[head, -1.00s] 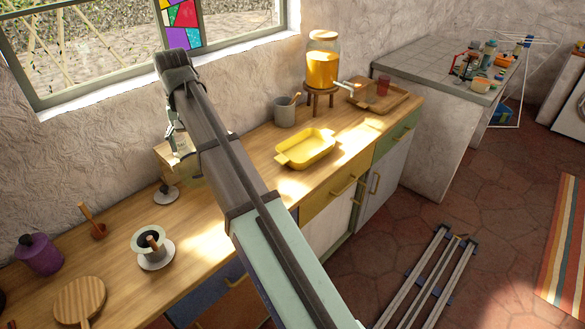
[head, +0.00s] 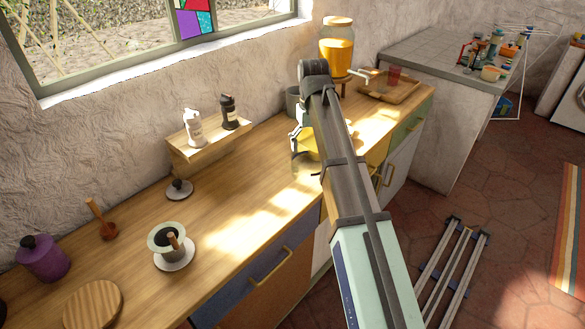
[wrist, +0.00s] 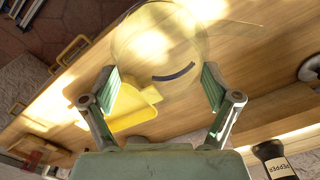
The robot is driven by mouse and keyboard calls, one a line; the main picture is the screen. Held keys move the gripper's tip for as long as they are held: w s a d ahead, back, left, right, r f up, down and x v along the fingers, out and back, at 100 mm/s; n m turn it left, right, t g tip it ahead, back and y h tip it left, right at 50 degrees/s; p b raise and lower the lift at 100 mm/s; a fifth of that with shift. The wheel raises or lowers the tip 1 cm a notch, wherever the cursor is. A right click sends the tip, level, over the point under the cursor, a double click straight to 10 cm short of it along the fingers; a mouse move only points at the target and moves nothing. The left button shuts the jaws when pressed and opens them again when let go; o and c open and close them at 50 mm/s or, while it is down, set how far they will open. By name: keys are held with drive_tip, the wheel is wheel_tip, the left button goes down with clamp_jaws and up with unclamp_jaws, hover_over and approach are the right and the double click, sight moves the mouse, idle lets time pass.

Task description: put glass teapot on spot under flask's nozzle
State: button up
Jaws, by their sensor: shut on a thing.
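The clear glass teapot (wrist: 165,40) is between my gripper's fingers (wrist: 160,85) in the wrist view, with a dark curved strip on it. My gripper is shut on it, above the counter. In the head view the teapot (head: 304,166) shows faintly left of my arm, with my gripper (head: 301,146) partly hidden by the arm. The flask (head: 337,48) is a glass jar of orange liquid on a wooden stand at the back right.
A yellow dish (head: 308,141) lies beyond the teapot, partly behind my arm; a grey mug (head: 293,101) stands behind it. A wooden tray (head: 405,96) holds a red cup (head: 393,75). A small shelf (head: 211,140) bears two bottles.

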sight(304, 148)
drive_tip(key=a+f+n, duration=0.1)
drive_tip(key=w+f, duration=0.1)
drive_tip(key=shift+a+f+n+b, duration=0.35)
drive_tip(key=shift+f+n+b, duration=0.05)
drive_tip(key=w+a+f+p, duration=0.3)
drive_tip(key=w+a+p, duration=0.2)
drive_tip(key=w+a, duration=0.7)
drive_tip(key=shift+w+a+f, duration=0.15)
drive_tip(key=shift+w+f, duration=0.05)
drive_tip(key=shift+f, duration=0.25)
drive_tip(key=o, duration=1.6)
